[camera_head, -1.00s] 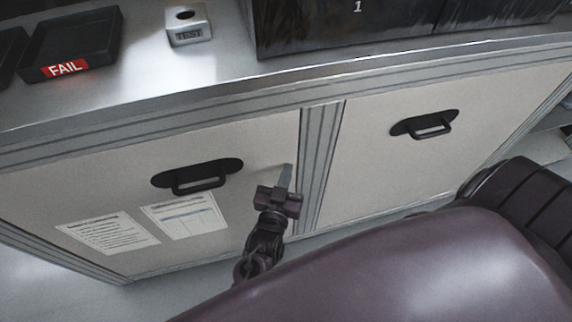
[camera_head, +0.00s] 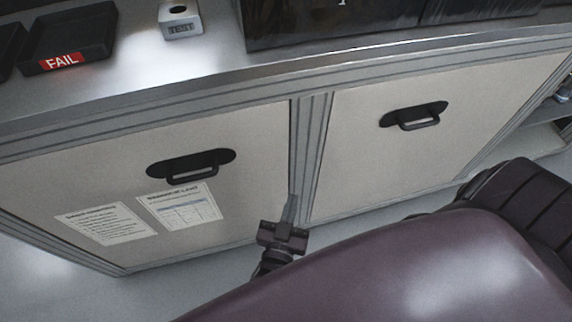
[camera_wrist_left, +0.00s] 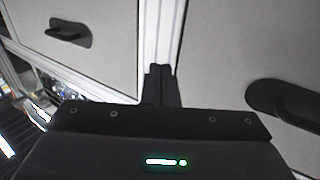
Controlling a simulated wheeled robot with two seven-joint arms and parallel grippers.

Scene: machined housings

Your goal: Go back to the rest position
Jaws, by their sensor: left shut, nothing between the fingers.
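My left gripper (camera_head: 289,207) is low in front of the workbench cabinet, near the grey post between its two door panels. Its fingers are together and hold nothing. In the left wrist view the closed fingertips (camera_wrist_left: 160,72) point at the cabinet front, with a black handle on either side. I cannot tell from these views how far the fingertips are from the post. My right gripper does not show in either view.
The cabinet has a left handle (camera_head: 191,166) and a right handle (camera_head: 414,115). On its top stand a black FAIL tray (camera_head: 88,47), a small TEST block (camera_head: 180,22) and a large dark box (camera_head: 330,25). Two paper sheets are on the left door. Floor shows below.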

